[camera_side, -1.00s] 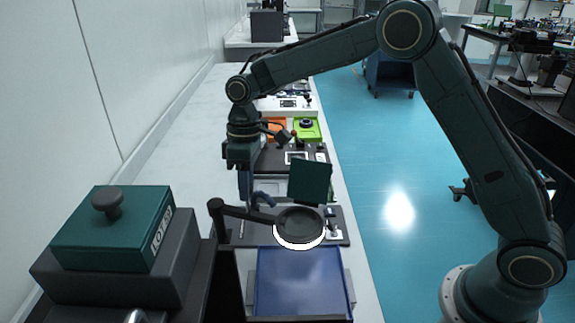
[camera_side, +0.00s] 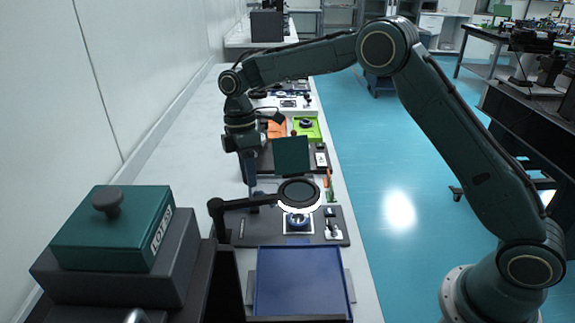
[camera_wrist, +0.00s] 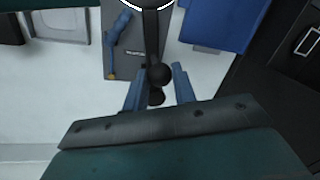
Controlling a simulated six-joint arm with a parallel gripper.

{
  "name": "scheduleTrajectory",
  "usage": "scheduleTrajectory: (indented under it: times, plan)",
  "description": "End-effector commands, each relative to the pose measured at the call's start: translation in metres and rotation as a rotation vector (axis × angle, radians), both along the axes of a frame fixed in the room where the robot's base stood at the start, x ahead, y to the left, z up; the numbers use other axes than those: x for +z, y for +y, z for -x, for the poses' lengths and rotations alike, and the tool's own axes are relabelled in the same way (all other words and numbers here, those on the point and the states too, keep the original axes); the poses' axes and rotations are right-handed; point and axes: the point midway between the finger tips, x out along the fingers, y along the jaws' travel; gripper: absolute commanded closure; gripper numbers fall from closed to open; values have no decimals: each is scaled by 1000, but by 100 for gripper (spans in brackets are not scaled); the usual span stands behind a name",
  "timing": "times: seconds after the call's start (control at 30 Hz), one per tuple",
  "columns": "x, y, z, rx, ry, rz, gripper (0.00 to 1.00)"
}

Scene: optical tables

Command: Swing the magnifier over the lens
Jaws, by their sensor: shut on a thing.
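The magnifier has a round dark head with a white ring (camera_side: 299,192), on a black arm (camera_side: 243,203) from a post at the left. The lens, a blue ring piece (camera_side: 297,221), sits on a white square on a dark board (camera_side: 262,230). In the side view the head appears just above the lens, covering the square's far edge; I cannot tell if it is directly over it. My gripper (camera_wrist: 159,84) is shut at the black knob (camera_wrist: 160,74) on the magnifier's arm, between its blue fingers. In the wrist view the white ring (camera_wrist: 148,4) is cut off at the top.
A blue tray (camera_side: 302,282) lies in front of the board. A green-lidded box (camera_side: 112,232) stands front left. Orange (camera_side: 277,130) and green (camera_side: 306,129) items lie farther back on the bench. The wall runs along the left; open floor is at right.

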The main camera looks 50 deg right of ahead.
Motion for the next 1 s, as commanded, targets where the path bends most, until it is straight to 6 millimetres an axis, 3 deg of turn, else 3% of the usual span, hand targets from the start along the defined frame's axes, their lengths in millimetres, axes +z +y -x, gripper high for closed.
scheduleTrajectory:
  times: [0.27, 0.3, 0.4, 1.0]
  plan:
    - [2, -1, -2, -3, -10, -1, 100]
    - [2, -1, -3, -3, -10, -2, 66]
    - [1, -1, -2, -4, -9, -1, 52]
    - [0, 2, 3, -58, -3, -1, 52]
